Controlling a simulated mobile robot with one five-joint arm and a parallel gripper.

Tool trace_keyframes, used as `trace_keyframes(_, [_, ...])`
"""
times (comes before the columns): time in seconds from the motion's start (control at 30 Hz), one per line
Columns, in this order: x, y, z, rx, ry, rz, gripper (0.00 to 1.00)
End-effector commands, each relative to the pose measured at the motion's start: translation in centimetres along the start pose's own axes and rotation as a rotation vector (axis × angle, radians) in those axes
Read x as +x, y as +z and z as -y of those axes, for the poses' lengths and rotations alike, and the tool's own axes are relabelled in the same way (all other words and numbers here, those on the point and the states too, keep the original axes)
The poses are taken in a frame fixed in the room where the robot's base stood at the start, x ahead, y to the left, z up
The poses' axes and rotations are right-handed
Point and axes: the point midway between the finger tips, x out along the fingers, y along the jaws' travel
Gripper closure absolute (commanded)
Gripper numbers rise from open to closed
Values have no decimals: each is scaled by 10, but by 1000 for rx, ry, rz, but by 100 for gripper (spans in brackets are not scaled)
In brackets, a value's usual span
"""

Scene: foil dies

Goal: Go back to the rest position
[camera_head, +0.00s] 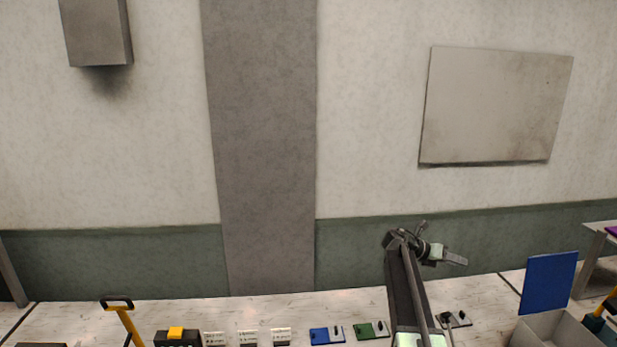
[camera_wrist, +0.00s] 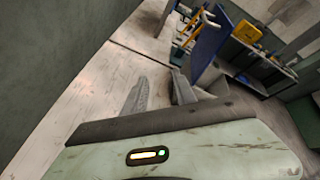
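My gripper (camera_head: 456,259) is raised above the white worktop (camera_head: 75,318) on the right side of the head view, pointing right. In the wrist view its two grey fingers (camera_wrist: 160,93) stand apart, with nothing seen between them. My arm rises from the bottom edge of the head view and hides part of the worktop.
Along the front lie several white blocks (camera_head: 248,338), a blue die (camera_head: 327,335), a green die (camera_head: 371,330) and a grey-and-dark piece (camera_head: 455,319). A grey bin (camera_head: 552,330) and blue panel (camera_head: 549,283) stand right.

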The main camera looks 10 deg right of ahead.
Motion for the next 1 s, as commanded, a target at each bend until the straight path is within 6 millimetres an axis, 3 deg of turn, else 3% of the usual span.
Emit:
trace_keyframes(0.03, [-29, -40, -13, 44, 64, -28, 67])
trace_keyframes(0.23, [-134, -174, -54, 437, 277, -299, 67])
trace_keyframes(0.37, [-199, -268, -58, 786, 298, -592, 67])
trace_keyframes(0.4, [-219, -297, -55, 908, 271, -703, 67])
trace_keyframes(0.5, [-260, -355, -41, 1213, 115, -971, 67])
trace_keyframes(0.6, [-288, -388, -27, 1482, -125, -1174, 67])
trace_keyframes(0.7, [-306, -403, -24, 1681, -354, -1279, 67])
trace_keyframes(0.83, [-311, -405, -25, 1844, -530, -1293, 67])
trace_keyframes(1.0, [-310, -404, -25, 1902, -580, -1287, 67])
